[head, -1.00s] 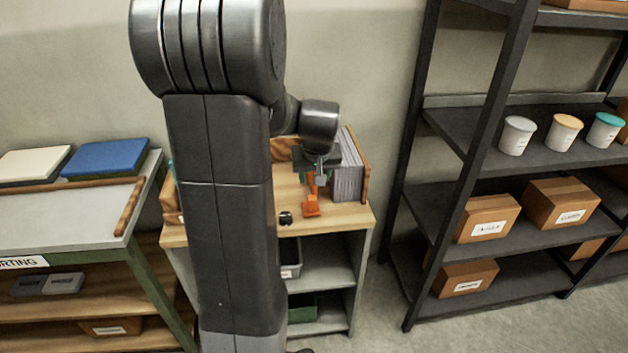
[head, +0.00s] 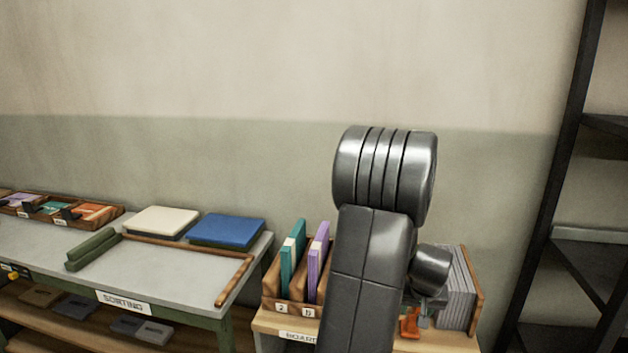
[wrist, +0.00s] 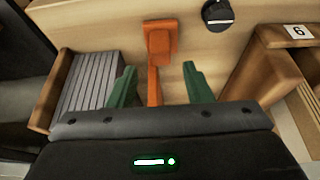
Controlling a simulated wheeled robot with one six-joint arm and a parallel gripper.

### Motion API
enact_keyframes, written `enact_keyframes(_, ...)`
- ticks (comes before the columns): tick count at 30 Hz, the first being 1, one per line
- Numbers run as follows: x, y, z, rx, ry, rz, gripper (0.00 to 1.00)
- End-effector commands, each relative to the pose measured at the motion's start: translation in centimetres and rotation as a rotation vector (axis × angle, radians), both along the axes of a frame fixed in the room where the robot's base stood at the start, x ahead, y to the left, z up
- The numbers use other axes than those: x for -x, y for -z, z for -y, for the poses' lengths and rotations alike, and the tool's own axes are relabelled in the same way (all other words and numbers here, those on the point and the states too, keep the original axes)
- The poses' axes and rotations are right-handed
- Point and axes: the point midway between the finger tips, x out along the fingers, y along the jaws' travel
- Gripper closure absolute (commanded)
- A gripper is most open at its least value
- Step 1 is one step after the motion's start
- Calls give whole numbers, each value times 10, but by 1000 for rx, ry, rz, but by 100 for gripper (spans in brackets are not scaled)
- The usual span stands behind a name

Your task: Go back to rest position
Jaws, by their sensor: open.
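My gripper (wrist: 160,77) is open, its two green fingers apart in the wrist view. An orange object (wrist: 159,42) shows between and beyond the fingers, its narrow part running down between them. I cannot tell if the fingers touch it. In the head view my arm stands in front of the small wooden desk (head: 435,343), with its wrist above the desk's right part. The orange object also shows there (head: 408,326), below the wrist, partly hidden by my arm.
Grey upright folders (wrist: 92,82) stand left of the fingers in the wrist view. A wooden holder (wrist: 262,68) is on the right, a black knob-like item (wrist: 217,14) beyond. In the head view, a sorting table (head: 190,268) stands left and a dark shelf (head: 575,150) right.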

Motion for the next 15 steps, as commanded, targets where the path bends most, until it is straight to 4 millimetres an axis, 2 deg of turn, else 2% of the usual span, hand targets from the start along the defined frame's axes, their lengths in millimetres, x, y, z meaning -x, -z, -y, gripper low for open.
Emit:
enact_keyframes(7, -13, 33, 3, -2, 1, -2, 55)
enact_keyframes(15, -21, 53, 5, -1, 0, -1, 55)
